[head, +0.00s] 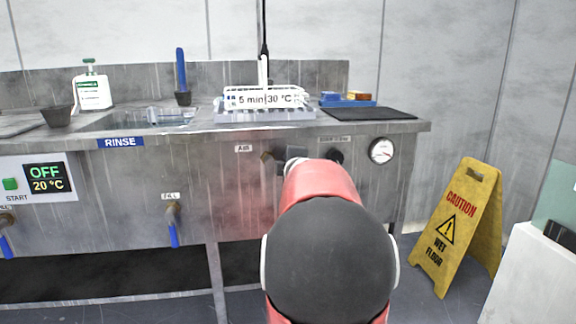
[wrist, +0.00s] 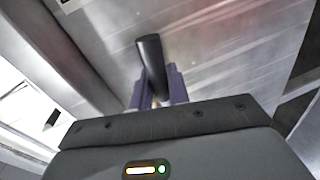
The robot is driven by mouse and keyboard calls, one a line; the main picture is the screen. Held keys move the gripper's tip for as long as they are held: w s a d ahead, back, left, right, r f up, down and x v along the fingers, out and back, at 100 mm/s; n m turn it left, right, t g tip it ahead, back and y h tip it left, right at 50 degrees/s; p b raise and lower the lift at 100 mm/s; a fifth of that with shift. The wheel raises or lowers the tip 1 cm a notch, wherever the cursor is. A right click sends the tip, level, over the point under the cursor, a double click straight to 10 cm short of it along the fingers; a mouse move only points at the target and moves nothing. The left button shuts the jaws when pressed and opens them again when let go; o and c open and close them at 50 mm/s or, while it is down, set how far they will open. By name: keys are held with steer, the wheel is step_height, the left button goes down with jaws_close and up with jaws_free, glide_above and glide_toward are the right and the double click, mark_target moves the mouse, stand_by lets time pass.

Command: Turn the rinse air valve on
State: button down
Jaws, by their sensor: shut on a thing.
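The rinse air valve shows in the head view as a small brass fitting (head: 266,155), just right of the AIR label (head: 243,149) on the steel bench front. My red arm covers the area right of it and hides most of the handle. In the wrist view a black handle (wrist: 151,55) stands out between the purple fingers of my gripper (wrist: 156,86). The gripper is shut on this handle, one finger at each side. How far the handle is turned cannot be told.
The RINSE label (head: 120,142) is left of the valve; a FILL tap with a blue lever (head: 173,232) hangs lower left. A dark knob (head: 334,156) and a round gauge (head: 382,150) are to the right. A yellow wet-floor sign (head: 461,222) stands on the floor at right.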

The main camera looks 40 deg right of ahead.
steer(key=c, duration=1.4)
jaws_free()
steer(key=p+v, duration=0.1)
steer(key=v, duration=0.6)
steer(key=shift+s+a, duration=0.3)
steer(key=shift+s, duration=0.05)
steer(key=s+a+f+m+g+y+p, duration=0.1)
steer(key=s+a+m+g+p, duration=0.2)
steer(key=a, duration=0.5)
steer(key=s+a+m+y+p, duration=0.15)
steer(key=a+m, duration=0.25)
steer(key=a, duration=0.4)
steer(key=s+a+f+m+g+y, duration=0.1)
steer(key=s+a+f, duration=0.2)
steer(key=s+a, duration=0.2)
steer(key=s+a+f+m+g+y+p, duration=0.1)
steer(key=s+a+f+g+y, duration=0.1)
steer(key=a, duration=0.5)
steer(key=s+a+f+m+g+y, duration=0.1)
steer(key=s+a+f+g+y, duration=0.1)
steer(key=s+a+f, duration=0.2)
steer(key=shift+s+a+m, duration=0.15)
steer(key=shift+s+a, duration=0.45)
steer(key=shift+s, duration=0.3)
steer(key=shift+s+a+m, duration=0.15)
steer(key=shift+s+a, duration=0.5)
steer(key=shift+s, duration=0.25)
